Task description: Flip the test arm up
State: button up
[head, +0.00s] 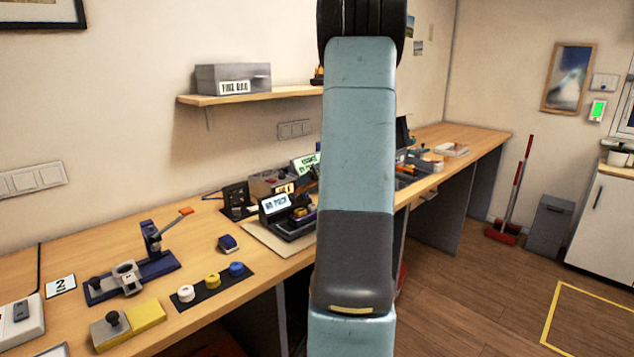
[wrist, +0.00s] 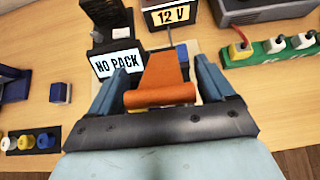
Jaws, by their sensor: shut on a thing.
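The test arm (wrist: 164,70) is an orange bar with a rounded cross-handle at its near end. In the wrist view it sits between the two fingers of my gripper (wrist: 162,90), which is shut on it. The test stand has a lit screen (wrist: 118,62) reading "NO PACK", just left of the bar. In the head view the screen (head: 275,203) shows left of my arm. My own arm hides the gripper and much of the stand there, so the test arm's exact tilt is hard to tell.
A "12 V" display (wrist: 172,16) stands behind the stand. A green strip with plugs (wrist: 275,52) lies at the right. A small blue block (head: 228,243) and a dark strip with white, yellow and blue knobs (head: 212,288) lie left. A blue press (head: 150,262) with an orange lever stands farther left.

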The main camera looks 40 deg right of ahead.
jog(key=shift+w+d+r, duration=0.15)
jog(key=shift+w+r, duration=0.05)
jog(key=shift+r, duration=0.05)
jog(key=shift+w, duration=0.1)
dwell(0.4)
dwell(0.8)
jog(key=o, duration=1.4)
jog(key=v, duration=1.3)
jog(key=shift+s+r, duration=0.25)
jog(key=shift+r, duration=0.15)
jog(key=shift+c, duration=0.5)
